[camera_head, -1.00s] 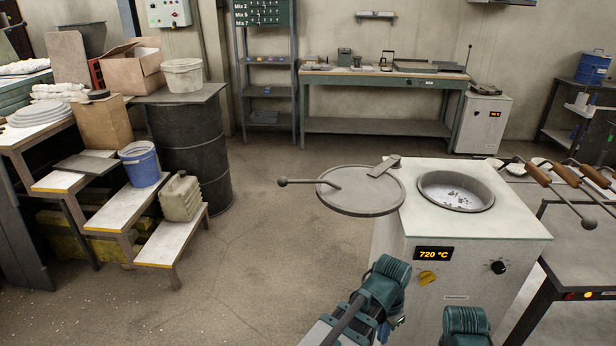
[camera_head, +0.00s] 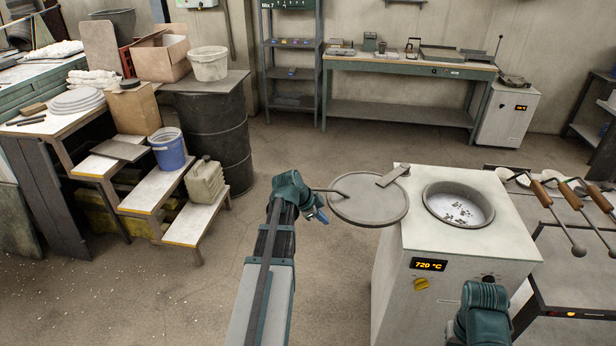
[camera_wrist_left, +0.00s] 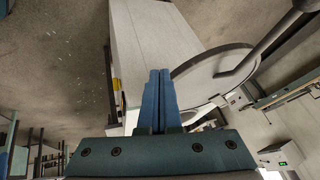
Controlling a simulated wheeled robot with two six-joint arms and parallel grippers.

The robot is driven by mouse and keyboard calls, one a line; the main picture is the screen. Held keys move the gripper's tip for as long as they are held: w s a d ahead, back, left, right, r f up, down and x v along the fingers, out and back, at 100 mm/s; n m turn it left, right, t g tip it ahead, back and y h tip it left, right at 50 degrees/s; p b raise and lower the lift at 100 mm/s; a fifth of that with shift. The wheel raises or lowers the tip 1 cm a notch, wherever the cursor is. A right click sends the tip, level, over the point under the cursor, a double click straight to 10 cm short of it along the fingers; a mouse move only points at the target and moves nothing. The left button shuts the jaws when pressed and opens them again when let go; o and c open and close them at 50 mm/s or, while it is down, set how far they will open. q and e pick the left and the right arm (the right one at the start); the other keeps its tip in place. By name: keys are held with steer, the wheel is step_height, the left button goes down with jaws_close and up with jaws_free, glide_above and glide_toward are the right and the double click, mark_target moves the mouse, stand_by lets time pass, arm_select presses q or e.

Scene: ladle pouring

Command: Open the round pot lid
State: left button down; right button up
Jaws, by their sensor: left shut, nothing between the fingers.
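The round grey lid (camera_head: 368,199) is swung out to the left of the furnace and lies beside the open round pot (camera_head: 458,204), joined by a flat hinge arm (camera_head: 393,175). The pot shows pale contents with dark specks. The lid's handle rod points left toward my left gripper (camera_head: 321,215), whose wrist hides its end. My left gripper's blue fingers are shut and empty, just left of the lid. In the left wrist view the shut fingers (camera_wrist_left: 159,76) are left of the lid (camera_wrist_left: 208,78) and its handle rod (camera_wrist_left: 262,45). A teal part of my right arm shows at the bottom; its fingers do not.
The white furnace (camera_head: 400,262) reads 720 °C. Several wooden-handled ladles (camera_head: 541,193) lie on the right-hand table. A stepped stand (camera_head: 150,192) with a blue bucket (camera_head: 167,149) is at left. The floor between is clear.

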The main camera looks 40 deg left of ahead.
arm_select(q)
steer(key=s+a+r+m+t+y+p, duration=0.1)
steer(key=a+r, duration=0.2)
steer(key=a, duration=0.3)
steer(key=a+r+t+p, duration=0.1)
steer(key=a+r+p, duration=0.15)
steer(key=a, duration=0.25)
arm_select(e)
step_height(320, 180, up, 4)
arm_select(q)
steer(key=w+a+f+b, duration=0.1)
steer(key=w+f+b, duration=0.5)
steer(key=w, duration=0.3)
steer(key=shift+w+a+f+b, duration=0.2)
steer(key=shift+w+f+b, duration=0.05)
steer(key=shift+b, duration=0.6)
arm_select(e)
step_height(320, 180, down, 7)
steer(key=shift+r, duration=0.15)
arm_select(q)
steer(key=w+a, duration=0.6)
steer(key=a, duration=0.4)
steer(key=shift+w, duration=0.4)
